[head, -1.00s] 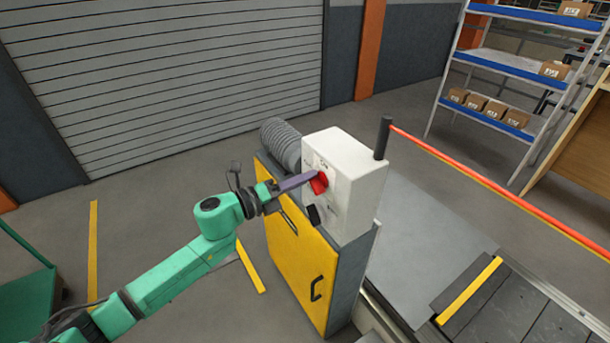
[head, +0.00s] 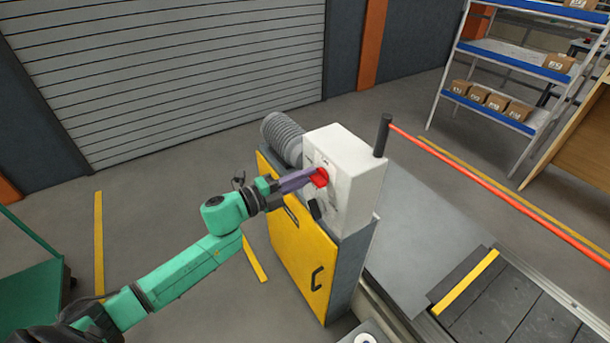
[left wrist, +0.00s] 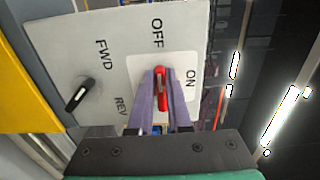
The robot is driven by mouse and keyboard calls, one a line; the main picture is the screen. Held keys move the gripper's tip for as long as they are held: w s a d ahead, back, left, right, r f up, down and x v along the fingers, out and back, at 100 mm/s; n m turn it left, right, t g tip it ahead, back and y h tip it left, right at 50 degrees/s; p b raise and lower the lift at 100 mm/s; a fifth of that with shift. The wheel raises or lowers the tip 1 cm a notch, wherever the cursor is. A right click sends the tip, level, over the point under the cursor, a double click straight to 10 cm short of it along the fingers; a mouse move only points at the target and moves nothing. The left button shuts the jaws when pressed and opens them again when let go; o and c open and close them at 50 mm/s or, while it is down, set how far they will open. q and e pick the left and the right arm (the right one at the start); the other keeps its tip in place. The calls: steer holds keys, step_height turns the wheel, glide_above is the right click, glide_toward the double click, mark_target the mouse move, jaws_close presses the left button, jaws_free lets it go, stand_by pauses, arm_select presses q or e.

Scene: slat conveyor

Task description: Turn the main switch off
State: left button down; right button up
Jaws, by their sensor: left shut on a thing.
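The main switch is a red handle (head: 320,177) on the front of a white control box (head: 352,170). In the left wrist view the red handle (left wrist: 162,88) lies between the two purple fingers of my left gripper (left wrist: 161,100), which is shut on it. The handle's long axis lines up with the OFF label (left wrist: 157,33); the ON label (left wrist: 191,78) is off to its side. In the head view my left gripper (head: 308,178) reaches the box from the left and partly hides the handle. My right gripper is not in view.
A black selector knob (head: 314,209) sits below the handle, near the FWD and REV labels. The box stands on a yellow-doored cabinet (head: 300,250). A dark post (head: 383,135) with a red bar (head: 480,184) is just right of it. The slat conveyor (head: 505,315) lies lower right.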

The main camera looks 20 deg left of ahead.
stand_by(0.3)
arm_select(q)
steer(key=c, duration=0.9)
jaws_free()
steer(key=shift+o, duration=0.2)
steer(key=b+v, duration=0.2)
steer(key=v, duration=1.2)
steer(key=shift+s, duration=0.25)
steer(key=shift+a, duration=0.15)
